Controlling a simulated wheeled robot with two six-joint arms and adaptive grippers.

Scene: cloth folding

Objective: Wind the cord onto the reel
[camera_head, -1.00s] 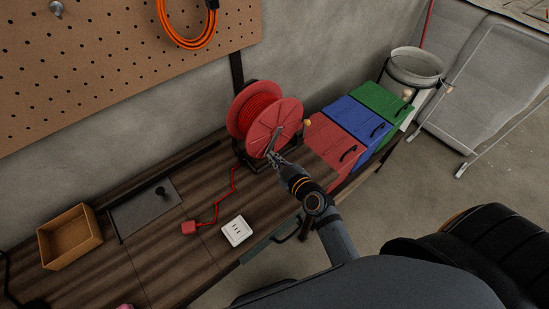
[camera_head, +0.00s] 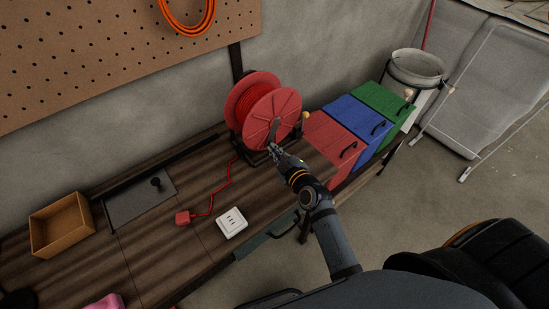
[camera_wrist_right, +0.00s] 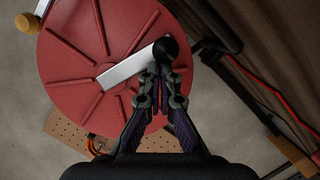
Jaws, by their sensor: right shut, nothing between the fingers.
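The red reel (camera_head: 247,97) stands upright in a dark frame at the back of the workbench, with red cord wound between its discs. Its front disc carries a metal crank arm (camera_wrist_right: 130,65) with a black knob (camera_wrist_right: 165,47) at the end. A red cord (camera_head: 214,199) runs down from the reel to a red plug (camera_head: 183,217) on the bench. My right gripper (camera_head: 273,149) is in front of the disc, shut and empty. In the right wrist view its fingertips (camera_wrist_right: 164,72) are close below the black knob; whether they touch is unclear. My left gripper is not in view.
A white socket block (camera_head: 232,222) lies near the bench's front edge. Red (camera_head: 329,140), blue (camera_head: 357,117) and green (camera_head: 386,101) boxes stand right of the reel. A wooden tray (camera_head: 60,226) sits at left. An orange cable (camera_head: 187,22) hangs on the pegboard above.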

